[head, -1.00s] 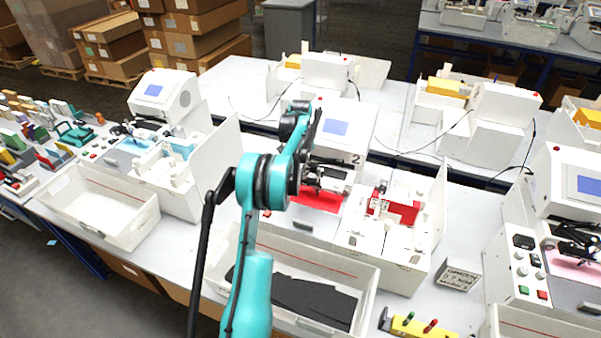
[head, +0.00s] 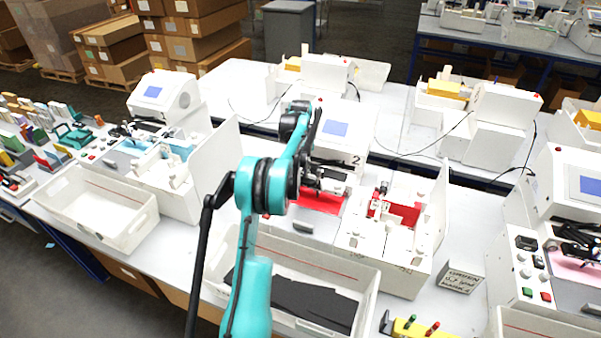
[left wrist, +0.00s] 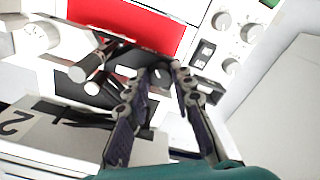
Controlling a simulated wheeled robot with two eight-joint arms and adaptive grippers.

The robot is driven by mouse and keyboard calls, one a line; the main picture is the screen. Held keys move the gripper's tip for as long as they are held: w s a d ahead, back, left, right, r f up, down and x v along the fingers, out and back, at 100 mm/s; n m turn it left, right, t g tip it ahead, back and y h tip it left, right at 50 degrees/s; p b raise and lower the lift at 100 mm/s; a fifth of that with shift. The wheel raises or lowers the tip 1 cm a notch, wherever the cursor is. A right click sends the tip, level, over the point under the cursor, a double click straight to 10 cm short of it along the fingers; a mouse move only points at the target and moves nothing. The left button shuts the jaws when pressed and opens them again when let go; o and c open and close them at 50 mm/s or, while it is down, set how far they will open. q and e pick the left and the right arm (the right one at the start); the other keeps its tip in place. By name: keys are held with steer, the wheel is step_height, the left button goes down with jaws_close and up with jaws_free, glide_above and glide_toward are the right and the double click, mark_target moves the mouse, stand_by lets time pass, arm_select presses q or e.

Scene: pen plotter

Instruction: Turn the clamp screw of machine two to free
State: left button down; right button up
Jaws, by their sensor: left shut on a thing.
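Machine two (head: 345,128) is a white plotter with a blue screen and a "2" on its housing, in the middle of the head view. Its red bed (head: 318,203) shows below the dark carriage (head: 335,174). My left gripper (head: 316,178) reaches in at this carriage from the left. In the left wrist view my left gripper (left wrist: 161,76) has its fingertips close together around a small dark part at the carriage, where the clamp screw seems to be. The fingertips hide most of that part, so its turn cannot be read. My right gripper is not in view.
Silver-ended cylinders (left wrist: 86,68) stand close beside the fingers. White control knobs (left wrist: 222,22) are on the panel nearby. A white bin (head: 365,290) with dark sheets stands in front of machine two. Another machine (head: 575,185) stands at the right.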

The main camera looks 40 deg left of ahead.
mark_target(301, 174)
arm_select(q)
steer(key=shift+n, duration=0.7)
steer(key=c, duration=1.3)
jaws_free()
step_height(301, 174, up, 12)
